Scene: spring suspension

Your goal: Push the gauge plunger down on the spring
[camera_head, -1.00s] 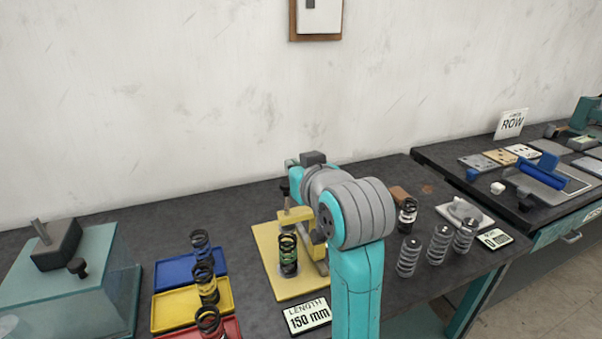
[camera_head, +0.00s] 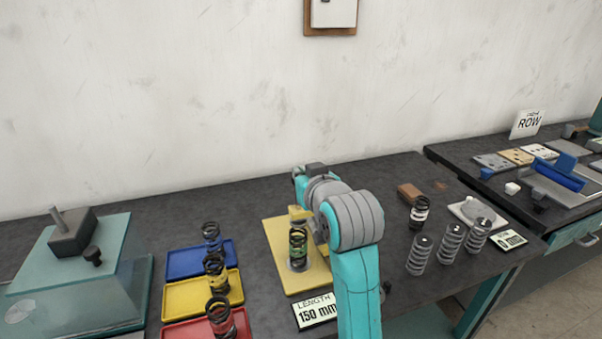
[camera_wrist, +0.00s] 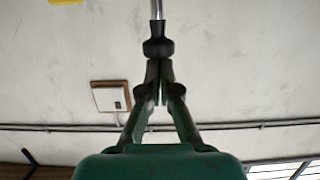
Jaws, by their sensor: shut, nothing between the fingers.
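The yellow gauge stand (camera_head: 282,240) is on the bench, partly hidden by my arm. A dark coil spring with green showing in it (camera_head: 298,245) stands upright under its yellow arm. The length display (camera_head: 316,313) in front reads 150 mm. In the wrist view, the plunger shows as a black knob (camera_wrist: 158,46) on a metal rod. My gripper (camera_wrist: 160,66) is shut and empty, its fingertips right at the knob's end; I cannot tell whether they touch. In the head view my arm hides the fingers and the plunger knob.
Blue (camera_head: 190,262), yellow (camera_head: 185,297) and red trays with springs lie left of the stand. The wall rises behind the bench.

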